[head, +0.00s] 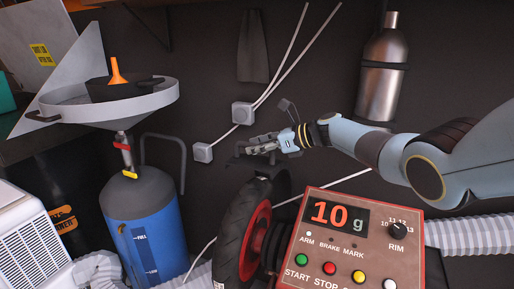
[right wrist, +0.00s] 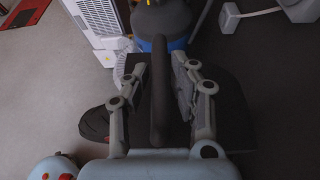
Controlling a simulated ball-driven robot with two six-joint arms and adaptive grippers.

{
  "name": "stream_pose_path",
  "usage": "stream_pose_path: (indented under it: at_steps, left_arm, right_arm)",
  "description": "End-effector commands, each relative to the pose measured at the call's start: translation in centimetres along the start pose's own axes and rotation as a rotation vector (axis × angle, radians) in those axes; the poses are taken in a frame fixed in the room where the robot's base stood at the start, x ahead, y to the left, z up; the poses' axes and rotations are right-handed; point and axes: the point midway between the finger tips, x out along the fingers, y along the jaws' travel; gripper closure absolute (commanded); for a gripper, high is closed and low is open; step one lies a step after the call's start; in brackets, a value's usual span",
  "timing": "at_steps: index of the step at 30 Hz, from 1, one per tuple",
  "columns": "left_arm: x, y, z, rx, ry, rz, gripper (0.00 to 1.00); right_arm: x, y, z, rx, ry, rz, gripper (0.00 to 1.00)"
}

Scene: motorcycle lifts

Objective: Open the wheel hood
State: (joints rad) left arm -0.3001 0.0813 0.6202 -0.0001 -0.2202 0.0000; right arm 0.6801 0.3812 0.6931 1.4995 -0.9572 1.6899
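The wheel hood is mostly hidden behind my right gripper and the tire in the head view; a dark part of it (head: 252,163) shows just under the fingers. In the right wrist view a black bar, apparently its handle (right wrist: 158,95), runs lengthwise between the fingers, with a dark panel (right wrist: 236,115) beyond. My right gripper (head: 250,147) is open above the tire; its fingers (right wrist: 161,80) stand either side of the bar, with visible gaps. The black tire with red rim (head: 250,225) stands upright below. My left gripper is not in view.
The red control panel (head: 325,250) with display and buttons is right of the tire. A blue tank (head: 148,230) with a grey drain pan (head: 150,100) stands left. A silver cylinder (head: 385,75) hangs on the dark wall behind my right arm. A white unit (head: 30,240) is at lower left.

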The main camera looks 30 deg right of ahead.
Motion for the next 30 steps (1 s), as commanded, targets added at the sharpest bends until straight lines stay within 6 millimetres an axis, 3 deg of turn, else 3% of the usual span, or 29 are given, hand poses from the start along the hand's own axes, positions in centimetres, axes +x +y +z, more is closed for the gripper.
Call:
stream_pose_path:
  at_steps: [3,14,19,24,30]
  left_arm:
    - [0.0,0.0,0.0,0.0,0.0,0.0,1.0]
    - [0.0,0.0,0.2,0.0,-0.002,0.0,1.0]
    - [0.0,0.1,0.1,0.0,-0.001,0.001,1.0]
    - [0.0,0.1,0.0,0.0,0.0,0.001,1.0]
    - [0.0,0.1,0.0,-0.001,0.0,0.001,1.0]
  right_arm:
    - [0.0,0.0,0.0,0.0,0.0,0.0,0.6]
    - [-0.7,-0.1,0.0,0.0,-0.001,-0.002,0.6]
    - [-3.1,0.0,-0.1,-0.004,0.001,-0.001,0.6]
    - [-7.2,-0.1,-0.2,-0.003,0.003,-0.002,0.6]
    - [-10.7,-0.1,-0.1,-0.002,0.003,-0.002,0.6]
